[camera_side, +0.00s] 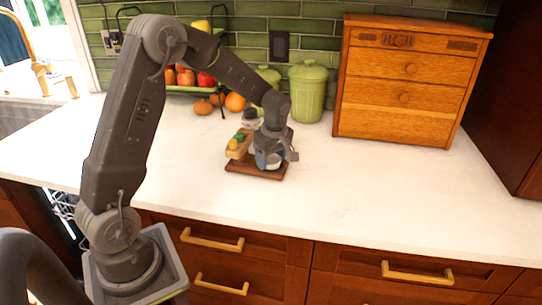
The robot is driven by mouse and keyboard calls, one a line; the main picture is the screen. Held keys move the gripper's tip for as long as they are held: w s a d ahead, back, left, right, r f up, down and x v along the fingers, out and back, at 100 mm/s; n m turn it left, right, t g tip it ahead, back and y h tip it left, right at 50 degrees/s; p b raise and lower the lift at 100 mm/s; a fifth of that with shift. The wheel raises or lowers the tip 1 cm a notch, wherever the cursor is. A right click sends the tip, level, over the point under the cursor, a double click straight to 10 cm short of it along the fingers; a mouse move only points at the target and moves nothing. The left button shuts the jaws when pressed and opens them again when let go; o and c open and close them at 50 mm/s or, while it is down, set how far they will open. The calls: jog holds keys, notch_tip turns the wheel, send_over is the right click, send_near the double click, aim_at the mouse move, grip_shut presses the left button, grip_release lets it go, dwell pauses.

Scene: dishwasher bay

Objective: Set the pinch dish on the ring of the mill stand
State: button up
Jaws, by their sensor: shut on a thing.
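My gripper (272,153) points down over the right part of a small dark-brown wooden stand (240,168) on the white counter. It is shut on a small blue and white dish (263,161), largely hidden behind the fingers; this looks like the pinch dish. The dish is low, close above or touching the stand; I cannot tell which. The stand's ring cannot be made out behind my gripper. On the stand's left is a light wooden holder (236,152) with a yellow and a green item in it. A grey and dark item (250,117) shows just behind.
Green canisters (307,92) stand behind my gripper, with a fruit rack (180,88) and loose orange fruit (235,102) to the left. A wooden drawer box (405,85) stands at the back right. The counter (380,185) is clear to the right and in front.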

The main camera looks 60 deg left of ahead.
jog(key=shift+f, duration=0.1)
jog(key=o, duration=0.6)
jog(key=shift+o, duration=0.2)
notch_tip(320, 180, up, 11)
jog(key=d, duration=0.1)
jog(key=shift+d, duration=0.3)
dwell(0.4)
